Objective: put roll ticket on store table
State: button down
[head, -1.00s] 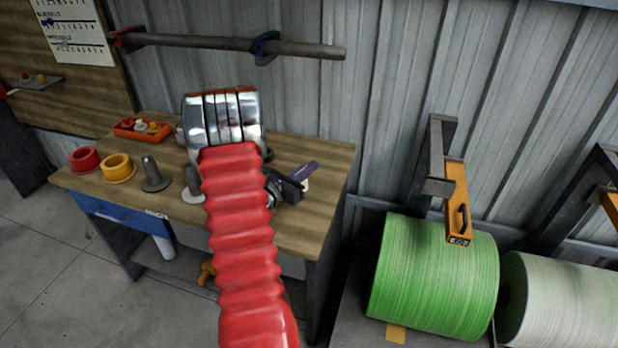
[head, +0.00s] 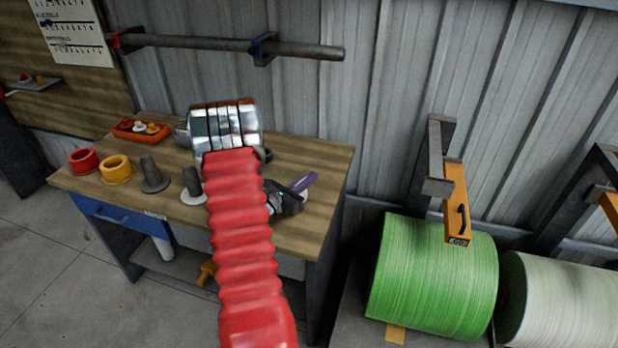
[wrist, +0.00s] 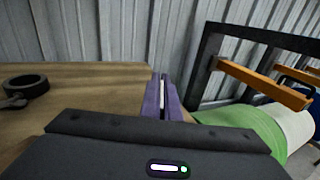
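The store table (head: 325,160) is a wooden-topped bench on dark legs, with a blue drawer in front. It fills the left of the wrist view (wrist: 95,80). My gripper (head: 304,184) is over the table's right part in the head view, its purple fingers pointing right. In the wrist view the fingers (wrist: 163,100) are closed around a thin white piece, seen edge-on, which looks like the roll ticket (wrist: 163,88). A bit of white shows below the fingers in the head view. The height above the table top is hard to tell.
A red ring (head: 83,160), yellow ring (head: 116,168), dark flanged plugs and an orange tray (head: 141,129) sit on the table's left. A dark ring (wrist: 25,85) lies on it. Green (head: 432,280) and white (head: 560,300) rolls stand right. The table's right end looks clear.

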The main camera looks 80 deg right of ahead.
jog(key=shift+f, duration=0.15)
jog(key=c, duration=2)
grip_release()
jog(key=v, duration=1.2)
jog(key=w+a+r+m+y, duration=0.4)
jog(key=a+r+m, duration=0.3)
jog(key=a+r, duration=0.4)
jog(key=w+a+r+m+t+y, duration=0.1)
jog(key=w+a+r+t+y, duration=0.1)
jog(key=a, duration=1.2)
jog(key=w+a+r+m+t+y, duration=0.2)
jog(key=a+t, duration=0.5)
jog(key=a, duration=0.7)
jog(key=w+a+r+m+t+y, duration=0.2)
jog(key=w+a+r+t+y, duration=0.2)
jog(key=a, duration=1.1)
jog(key=shift+w+r+t+y, duration=0.1)
jog(key=shift+w+t+y, duration=0.15)
jog(key=shift+y, duration=0.6)
jog(key=shift+w+r+t+y, duration=0.15)
jog(key=shift+w+y, duration=0.25)
jog(key=shift+y, duration=0.45)
